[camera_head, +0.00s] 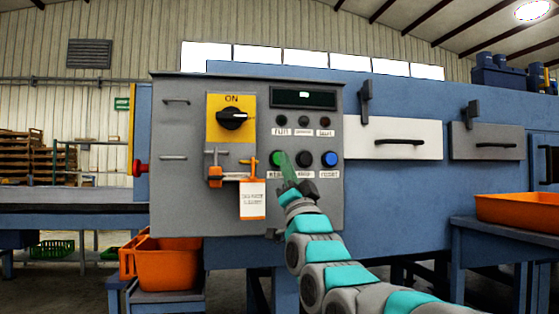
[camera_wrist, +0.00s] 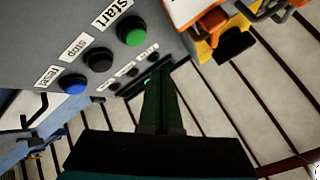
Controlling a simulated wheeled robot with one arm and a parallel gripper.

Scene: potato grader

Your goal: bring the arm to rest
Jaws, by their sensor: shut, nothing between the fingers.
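My gripper (camera_head: 287,166) is raised in front of the grey control panel (camera_head: 225,218), its green fingers near the green start button (camera_head: 276,158) in the head view. In the wrist view my gripper (camera_wrist: 160,72) has its fingers together with nothing between them. The green start button (camera_wrist: 131,31), black stop button (camera_wrist: 98,60) and blue reset button (camera_wrist: 73,84) show to the upper left of the fingers. I cannot tell how far the fingertips are from the panel. My arm reaches in from the lower right of the head view.
The panel has a black rotary switch (camera_head: 232,119) at ON on a yellow plate, and an orange-edged tag (camera_head: 252,199) hanging below. Orange crates (camera_head: 168,268) stand at lower left, and an orange tray (camera_head: 517,212) lies on a blue table at right.

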